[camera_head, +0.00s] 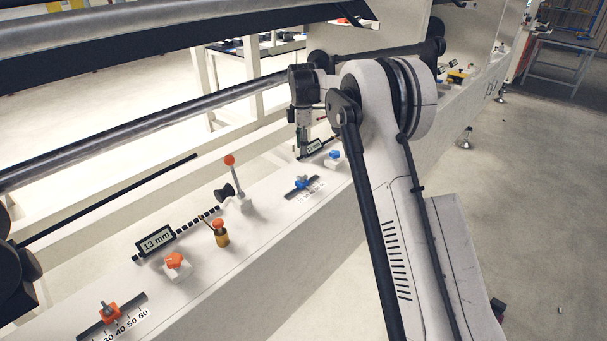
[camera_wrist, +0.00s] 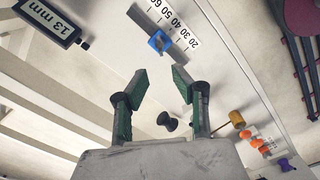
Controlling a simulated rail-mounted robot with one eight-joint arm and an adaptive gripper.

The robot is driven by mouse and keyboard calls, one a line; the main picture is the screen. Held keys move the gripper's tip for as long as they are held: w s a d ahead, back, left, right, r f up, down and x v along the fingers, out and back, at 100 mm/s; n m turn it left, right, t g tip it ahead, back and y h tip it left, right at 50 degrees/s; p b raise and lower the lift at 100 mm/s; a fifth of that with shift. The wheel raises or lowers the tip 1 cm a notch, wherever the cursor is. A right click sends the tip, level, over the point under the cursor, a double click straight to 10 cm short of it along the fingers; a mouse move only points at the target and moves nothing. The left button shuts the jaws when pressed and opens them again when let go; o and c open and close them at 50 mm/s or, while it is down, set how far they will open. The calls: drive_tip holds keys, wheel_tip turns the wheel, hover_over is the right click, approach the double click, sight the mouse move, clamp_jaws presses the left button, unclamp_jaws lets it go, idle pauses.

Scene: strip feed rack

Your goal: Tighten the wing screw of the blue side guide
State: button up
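The blue side guide (camera_head: 302,183) sits on a short dark scale strip on the white beam, at mid-picture in the head view. In the wrist view, the blue guide (camera_wrist: 158,42) shows near the top centre, with a small grey piece on it that looks like the wing screw. How tight the screw is cannot be seen. My gripper (camera_head: 303,152) points down over the beam, behind the guide in the head view. In the wrist view my gripper (camera_wrist: 160,78) has two green-padded fingers spread apart, with nothing between them. The guide is beyond the fingertips, untouched.
A blue star knob (camera_head: 333,157) stands close to the guide. Nearer are an orange-topped lever (camera_head: 229,160), a gold pin (camera_head: 222,235), an orange knob (camera_head: 175,261), a 13 mm display (camera_head: 155,241) and an orange guide (camera_head: 110,313). A long rod (camera_head: 150,127) runs behind the beam.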

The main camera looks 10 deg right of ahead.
sight(302, 178)
wheel_tip(302, 178, down, 12)
drive_tip(key=shift+f+b, duration=0.1)
drive_tip(key=shift+b, duration=0.6)
clamp_jaws()
